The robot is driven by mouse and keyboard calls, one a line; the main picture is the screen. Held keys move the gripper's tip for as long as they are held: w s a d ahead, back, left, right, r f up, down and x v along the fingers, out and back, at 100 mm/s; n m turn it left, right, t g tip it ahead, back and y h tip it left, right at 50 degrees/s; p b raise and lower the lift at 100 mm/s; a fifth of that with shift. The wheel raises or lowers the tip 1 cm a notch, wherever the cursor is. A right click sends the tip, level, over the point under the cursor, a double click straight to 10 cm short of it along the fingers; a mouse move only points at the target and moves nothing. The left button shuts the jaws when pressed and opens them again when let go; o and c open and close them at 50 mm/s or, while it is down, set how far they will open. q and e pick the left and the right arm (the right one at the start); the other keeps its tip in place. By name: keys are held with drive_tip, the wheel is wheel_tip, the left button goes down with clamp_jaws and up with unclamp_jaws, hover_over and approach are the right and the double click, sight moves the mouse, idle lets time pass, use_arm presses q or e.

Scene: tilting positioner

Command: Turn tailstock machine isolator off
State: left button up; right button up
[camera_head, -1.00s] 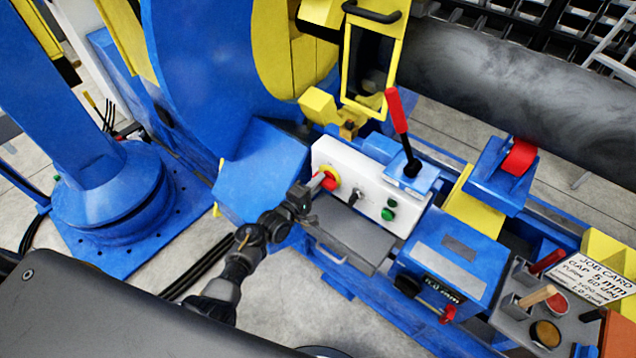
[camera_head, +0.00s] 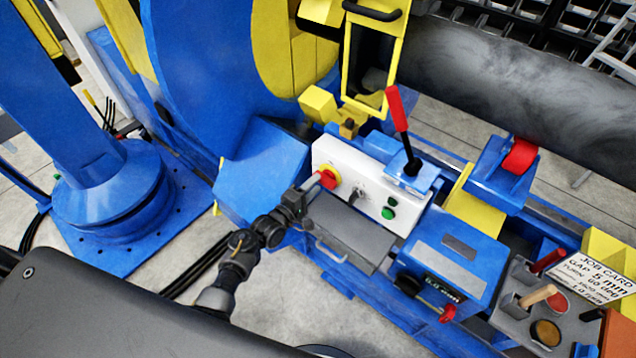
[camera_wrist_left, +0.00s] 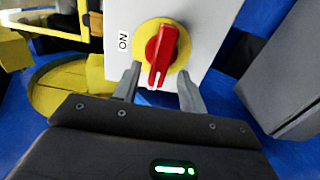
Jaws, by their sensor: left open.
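The isolator is a red rotary handle on a yellow round plate (camera_head: 328,178), at the left end of a white control panel (camera_head: 352,168). In the left wrist view the red handle (camera_wrist_left: 160,55) stands roughly upright, tilted slightly, with an "ON" label (camera_wrist_left: 124,42) to its left. My left gripper (camera_head: 312,186) is in front of the isolator. In the left wrist view its open fingers (camera_wrist_left: 158,88) stand either side of the handle's lower end, with nothing visibly gripped. Contact cannot be told. My right gripper is not in view.
The panel also has a black selector (camera_head: 357,194) and green button (camera_head: 389,213). A grey drawer (camera_head: 345,238) lies below. A red-handled lever (camera_head: 398,110) rises behind the panel. A blue box with a display (camera_head: 450,265) and a tool tray (camera_head: 530,312) are to the right.

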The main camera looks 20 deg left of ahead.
use_arm(q)
drive_tip(key=v, duration=0.8)
drive_tip(key=shift+s+b, duration=0.3)
drive_tip(key=shift+s, duration=0.05)
drive_tip(key=s+a+f+m+g+y, duration=0.15)
drive_tip(key=s+f+m+g, duration=0.35)
drive_tip(key=f, duration=0.7)
drive_tip(key=s+f+m+g+y, duration=0.25)
drive_tip(key=s+f+m, duration=0.3)
drive_tip(key=f, duration=0.75)
drive_tip(key=s+a+f+m+g+y, duration=0.1)
drive_tip(key=s+f, duration=0.4)
drive_tip(key=s, duration=0.6)
drive_tip(key=s+a+f+m+g+y, duration=0.1)
drive_tip(key=s+f+g, duration=0.3)
drive_tip(key=s, duration=0.8)
drive_tip(key=s+a+f+m+g, duration=0.2)
drive_tip(key=s+f, duration=0.4)
drive_tip(key=s, duration=0.5)
drive_tip(key=shift+m+g+y, duration=0.4)
drive_tip(key=shift+m+g, duration=0.15)
drive_tip(key=shift+m, duration=0.3)
drive_tip(key=shift+s+a, duration=0.1)
drive_tip(key=shift+a, duration=0.05)
